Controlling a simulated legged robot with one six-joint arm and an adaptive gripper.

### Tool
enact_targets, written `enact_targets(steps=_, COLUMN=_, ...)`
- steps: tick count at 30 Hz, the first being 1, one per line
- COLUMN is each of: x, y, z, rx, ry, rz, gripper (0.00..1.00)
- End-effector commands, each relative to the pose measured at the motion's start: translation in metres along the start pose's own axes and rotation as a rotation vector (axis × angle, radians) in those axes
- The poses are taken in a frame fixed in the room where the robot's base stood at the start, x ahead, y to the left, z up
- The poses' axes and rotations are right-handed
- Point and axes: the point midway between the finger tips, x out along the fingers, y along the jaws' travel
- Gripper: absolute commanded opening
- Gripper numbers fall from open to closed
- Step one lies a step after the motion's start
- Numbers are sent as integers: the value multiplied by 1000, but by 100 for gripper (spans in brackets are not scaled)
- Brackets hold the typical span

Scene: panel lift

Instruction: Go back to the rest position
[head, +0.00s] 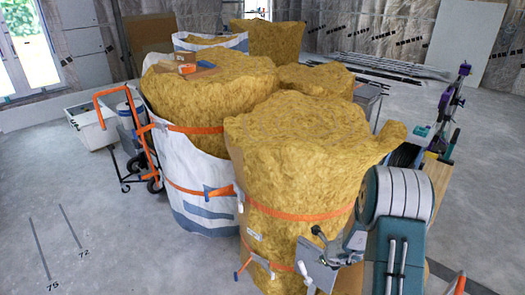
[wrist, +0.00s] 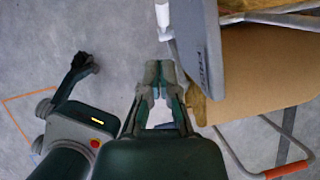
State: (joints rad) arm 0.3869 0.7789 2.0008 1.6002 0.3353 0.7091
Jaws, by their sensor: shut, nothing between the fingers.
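My gripper (wrist: 160,72) shows in the wrist view with its two fingers together, shut and empty, above bare grey floor. A grey panel (wrist: 198,45) stands just right of the fingertips, with a small gap between. In the head view, a grey panel with a handle-like fitting (head: 318,270) is at the lower middle, in front of a strapped yellow insulation bale (head: 290,150). My teal arm link fills the lower right of the head view. The fingers cannot be made out there.
A brown board (wrist: 255,75) and an orange-gripped metal frame (wrist: 285,170) lie right of my gripper. In the head view, a white bag of insulation (head: 195,175) and an orange hand truck (head: 135,140) stand left. Floor at the left (head: 60,190) is clear.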

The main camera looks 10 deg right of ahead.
Motion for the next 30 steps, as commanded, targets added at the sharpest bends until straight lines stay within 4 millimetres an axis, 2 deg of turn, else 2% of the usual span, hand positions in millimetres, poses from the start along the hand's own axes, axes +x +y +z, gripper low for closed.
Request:
enact_targets(steps=5, x=-39, y=12, z=41, rx=-216, ry=-59, rz=9, gripper=0)
enact_targets(steps=9, x=-87, y=35, z=79, rx=-493, ry=-115, rz=24, gripper=0)
enact_targets(steps=15, x=-154, y=75, z=114, rx=-886, ry=-167, rz=36, gripper=0)
enact_targets(steps=18, x=-186, y=97, z=124, rx=-1079, ry=-182, rz=39, gripper=0)
enact_targets(steps=23, x=-234, y=131, z=128, rx=-1384, ry=-184, rz=40, gripper=0)
enact_targets(steps=30, x=-299, y=176, z=112, rx=-1827, ry=-138, rz=34, gripper=0)
